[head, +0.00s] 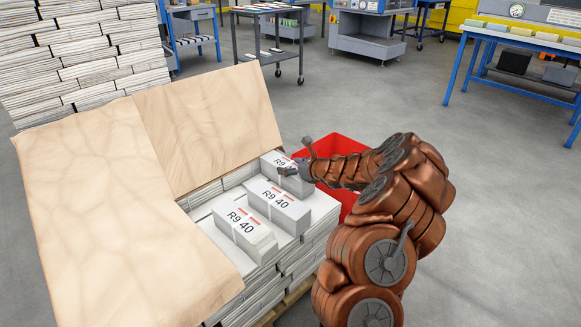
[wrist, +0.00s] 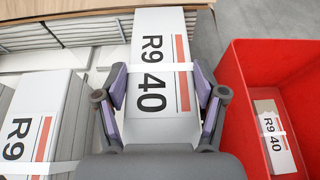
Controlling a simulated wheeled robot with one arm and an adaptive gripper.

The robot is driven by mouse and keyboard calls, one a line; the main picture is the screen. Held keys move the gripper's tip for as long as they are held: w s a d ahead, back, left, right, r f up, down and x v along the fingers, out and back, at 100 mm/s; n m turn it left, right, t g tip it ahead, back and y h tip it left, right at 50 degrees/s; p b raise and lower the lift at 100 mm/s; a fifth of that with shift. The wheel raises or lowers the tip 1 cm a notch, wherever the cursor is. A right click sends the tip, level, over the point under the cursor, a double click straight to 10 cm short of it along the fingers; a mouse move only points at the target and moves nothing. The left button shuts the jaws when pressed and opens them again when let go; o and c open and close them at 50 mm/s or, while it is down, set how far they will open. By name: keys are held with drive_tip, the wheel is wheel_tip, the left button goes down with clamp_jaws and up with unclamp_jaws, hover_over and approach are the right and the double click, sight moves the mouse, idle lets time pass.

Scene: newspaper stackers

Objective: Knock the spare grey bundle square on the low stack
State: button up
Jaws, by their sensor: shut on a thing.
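Grey bundles marked R9 40 lie on top of the low stack (head: 318,204). My gripper (head: 296,168) is at the farthest bundle (head: 273,161). In the wrist view my gripper (wrist: 160,82) is shut on this bundle (wrist: 160,50), one finger against each long side. A third bundle (head: 243,233) lies nearer still. Whether the held bundle rests on the stack or hangs just above it, I cannot tell.
A red bin (head: 338,145) stands right beside the stack. The wrist view shows another R9 40 bundle (wrist: 273,138) inside it. Tan sheets (head: 120,225) cover the left and back of the stack. A tall paper stack (head: 85,55) stands behind.

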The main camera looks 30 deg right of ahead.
drive_tip(key=shift+s+d+r+p, duration=0.1)
drive_tip(key=shift+s+d+p, duration=0.1)
drive_tip(key=shift+s, duration=0.35)
drive_tip(key=shift+s+d+r+p, duration=0.1)
drive_tip(key=shift+s+d+p, duration=0.1)
drive_tip(key=shift+s, duration=0.3)
drive_tip(key=shift+s+f, duration=0.1)
drive_tip(key=shift+s, duration=0.5)
drive_tip(key=shift+r+p, duration=3)
drive_tip(key=shift+p, duration=0.3)
